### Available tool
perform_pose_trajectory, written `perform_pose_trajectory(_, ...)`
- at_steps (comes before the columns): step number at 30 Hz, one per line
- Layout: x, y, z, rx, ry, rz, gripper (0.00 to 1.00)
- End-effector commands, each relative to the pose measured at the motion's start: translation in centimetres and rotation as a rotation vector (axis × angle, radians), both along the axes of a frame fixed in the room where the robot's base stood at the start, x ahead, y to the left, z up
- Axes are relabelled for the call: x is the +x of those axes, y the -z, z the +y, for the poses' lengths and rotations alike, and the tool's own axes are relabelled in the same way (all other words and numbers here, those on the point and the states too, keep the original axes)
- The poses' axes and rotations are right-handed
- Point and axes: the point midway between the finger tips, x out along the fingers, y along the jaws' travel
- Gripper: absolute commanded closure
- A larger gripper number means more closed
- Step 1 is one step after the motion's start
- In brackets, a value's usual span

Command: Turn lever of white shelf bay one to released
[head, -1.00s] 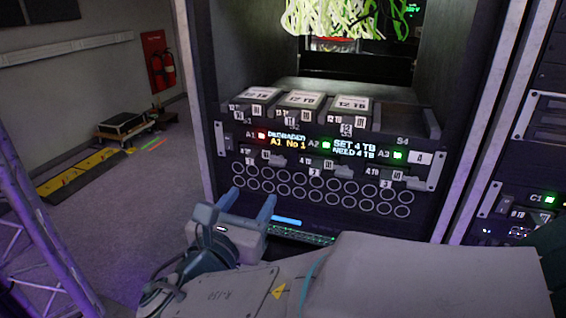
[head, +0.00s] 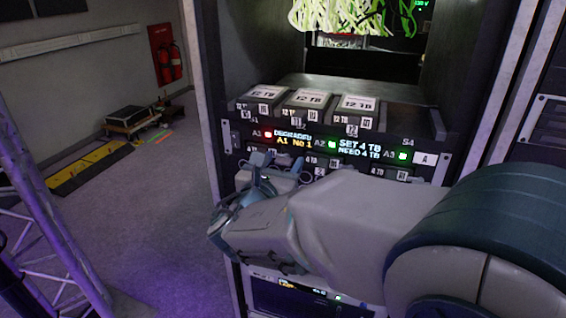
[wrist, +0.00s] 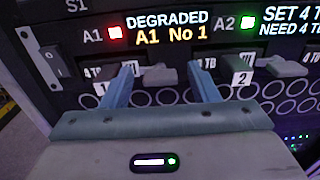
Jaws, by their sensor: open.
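The shelf of drive bays with white end brackets (head: 427,160) stands in the rack and carries a white "A" label. In the wrist view, bay one's tag (wrist: 101,88) sits at the left under a red A1 light (wrist: 115,33). A grey lever (wrist: 160,74) beside that tag sticks out roughly level, between my fingers. My gripper (wrist: 163,72) is open, with blue fingers on either side of the lever. I cannot tell whether either finger touches it. In the head view my gripper (head: 284,160) is at the shelf's left front, and my arm hides much of the lower front.
The display (wrist: 167,30) reads "DEGRADED A1 No 1". Bay two's tag (wrist: 239,79) and its lever (wrist: 281,67) are just right of my right finger. Several 12 TB drives (head: 312,98) sit on the ledge above. A truss (head: 50,230) stands at the left, with open floor beyond.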

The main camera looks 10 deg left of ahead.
Motion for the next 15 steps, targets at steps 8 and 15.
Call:
perform_pose_trajectory(8, -0.03, -0.01, 0.01, 0.0, 0.0, 0.0, 0.9)
perform_pose_trajectory(15, -0.02, 0.09, -0.1, 0.009, 0.001, -0.001, 0.9)
